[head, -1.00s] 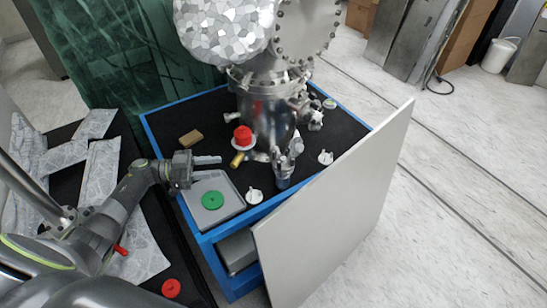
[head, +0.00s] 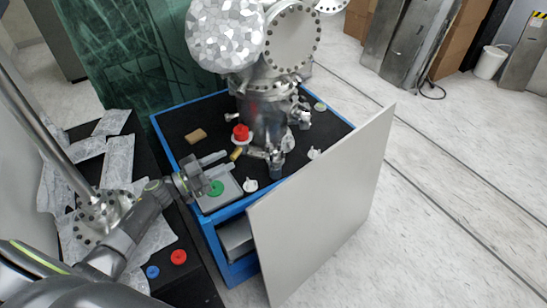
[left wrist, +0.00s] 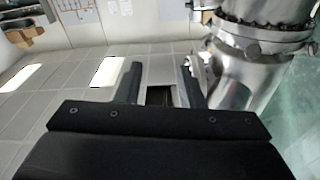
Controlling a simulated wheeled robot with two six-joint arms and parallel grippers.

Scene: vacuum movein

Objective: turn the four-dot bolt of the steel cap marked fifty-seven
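A steel vacuum vessel (head: 268,115) stands on the black top of a blue-edged cart. It carries a large round bolted cap (head: 292,42), facing forward, and a foil-wrapped part on the left. No number or dot mark can be read on any cap, so I cannot tell which is fifty-seven or which bolt has four dots. My left gripper (head: 229,160) is above the cart's near left part, left of the vessel and apart from it. Its two fingers are spread and empty. In the left wrist view, the open fingers (left wrist: 158,68) show with the steel vessel (left wrist: 245,75) at the right. My right gripper is out of view.
A grey tray with a green disc (head: 216,188) lies under my left gripper. A red knob (head: 240,132), brass piece, brown block (head: 196,135) and white caps lie near the vessel. A pale panel (head: 325,205) stands at the cart's front right. Open floor lies right.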

